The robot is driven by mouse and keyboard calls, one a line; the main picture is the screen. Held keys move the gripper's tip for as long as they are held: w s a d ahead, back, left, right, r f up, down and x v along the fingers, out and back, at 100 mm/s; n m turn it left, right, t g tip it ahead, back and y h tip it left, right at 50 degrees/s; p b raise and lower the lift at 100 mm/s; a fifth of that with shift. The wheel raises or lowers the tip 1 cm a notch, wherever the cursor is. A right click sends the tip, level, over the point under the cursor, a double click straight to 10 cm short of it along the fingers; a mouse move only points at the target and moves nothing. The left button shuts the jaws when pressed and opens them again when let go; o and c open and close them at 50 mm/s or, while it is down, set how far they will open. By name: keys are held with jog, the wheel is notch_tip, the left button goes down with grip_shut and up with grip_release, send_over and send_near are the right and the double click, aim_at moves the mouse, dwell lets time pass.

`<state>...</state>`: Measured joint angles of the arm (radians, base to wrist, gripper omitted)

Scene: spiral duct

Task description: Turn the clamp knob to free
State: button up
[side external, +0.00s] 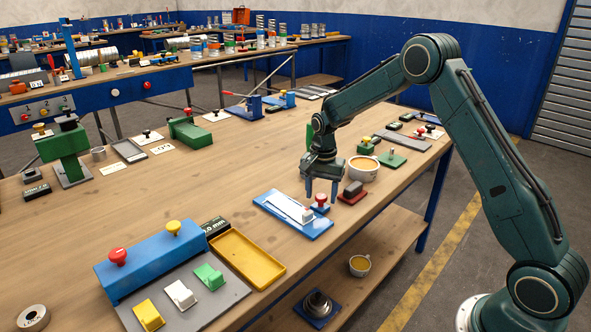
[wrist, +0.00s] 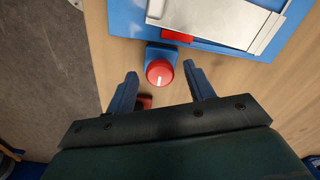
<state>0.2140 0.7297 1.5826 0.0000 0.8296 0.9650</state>
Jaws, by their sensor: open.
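The red clamp knob (side external: 320,198) sits on a small blue base, close to the right end of a blue plate (side external: 318,229) that holds a pale metal strip (side external: 283,206). In the wrist view the round knob (wrist: 160,73) shows a short white mark running toward the bottom of the picture. My gripper (side external: 322,189) points down over the knob. In the wrist view the open fingers of my gripper (wrist: 160,73) appear on either side of the knob with gaps. I cannot tell the exact height of the fingertips; no contact shows.
A dark block on a red base (side external: 353,196) stands just right of the knob. An orange-filled cup (side external: 363,168) is behind it. A yellow tray (side external: 248,262) and a blue box (side external: 150,265) with red and yellow knobs lie front left. The table's front edge is near.

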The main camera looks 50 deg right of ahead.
jog(key=c, duration=1)
jog(key=shift+o, duration=0.2)
